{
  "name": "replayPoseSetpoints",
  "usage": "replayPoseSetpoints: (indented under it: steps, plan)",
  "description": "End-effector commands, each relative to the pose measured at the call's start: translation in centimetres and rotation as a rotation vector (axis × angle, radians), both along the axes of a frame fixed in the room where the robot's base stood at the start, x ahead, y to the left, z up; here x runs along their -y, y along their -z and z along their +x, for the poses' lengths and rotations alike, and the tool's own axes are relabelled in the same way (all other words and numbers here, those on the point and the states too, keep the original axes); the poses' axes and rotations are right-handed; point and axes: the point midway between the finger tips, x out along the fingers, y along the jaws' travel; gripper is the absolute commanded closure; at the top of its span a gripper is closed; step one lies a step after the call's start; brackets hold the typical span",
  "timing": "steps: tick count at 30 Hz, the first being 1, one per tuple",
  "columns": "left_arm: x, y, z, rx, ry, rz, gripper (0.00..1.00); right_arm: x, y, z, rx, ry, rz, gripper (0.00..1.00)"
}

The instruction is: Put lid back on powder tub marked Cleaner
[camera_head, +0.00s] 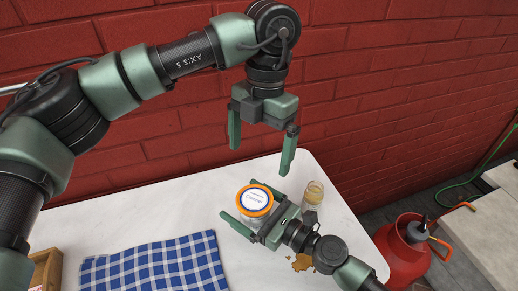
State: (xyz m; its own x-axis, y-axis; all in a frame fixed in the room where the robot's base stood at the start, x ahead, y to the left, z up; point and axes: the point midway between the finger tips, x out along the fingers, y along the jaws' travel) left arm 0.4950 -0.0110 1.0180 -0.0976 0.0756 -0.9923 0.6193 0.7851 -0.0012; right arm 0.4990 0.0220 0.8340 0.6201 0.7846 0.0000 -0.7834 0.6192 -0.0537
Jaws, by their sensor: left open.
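A round tub (243,214) stands on the white table. On its top is a round lid (256,198) with an orange rim and a white, blue-edged label reading "Cleaner". I cannot tell how firmly it is seated. My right gripper (253,210) reaches in from the lower right, with one finger on each side of the tub. Whether its fingers press on the tub or lid is unclear. My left gripper (260,152) is open and empty, pointing down above and behind the tub, apart from it.
A small glass jar (314,193) stands right of the tub. A brown spill (302,262) lies beside my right wrist. A blue checked cloth (155,266) and a wooden box (47,271) are at left. A brick wall (380,110) rises behind; a red container (402,252) stands beyond the table's right edge.

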Motion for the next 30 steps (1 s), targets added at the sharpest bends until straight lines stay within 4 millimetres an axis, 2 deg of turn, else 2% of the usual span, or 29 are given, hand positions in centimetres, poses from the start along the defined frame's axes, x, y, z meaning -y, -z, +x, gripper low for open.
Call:
replayPoseSetpoints:
  steps: [11, 22, 30]
  plan:
    - [0.0, 0.2, 0.0, 0.000, 0.000, 0.000, 0.00, 0.4, 0.1, -0.3, -0.001, 0.000, 0.000, 0.04]
    - [0.0, 1.9, 0.0, 0.000, 0.000, 0.000, 0.00, 5.0, 0.4, -4.0, -0.003, 0.000, 0.000, 0.04]
    - [0.0, 2.2, 0.0, 0.000, 0.000, 0.000, 0.00, 6.2, 0.1, -4.9, -0.001, 0.000, -0.001, 0.04]
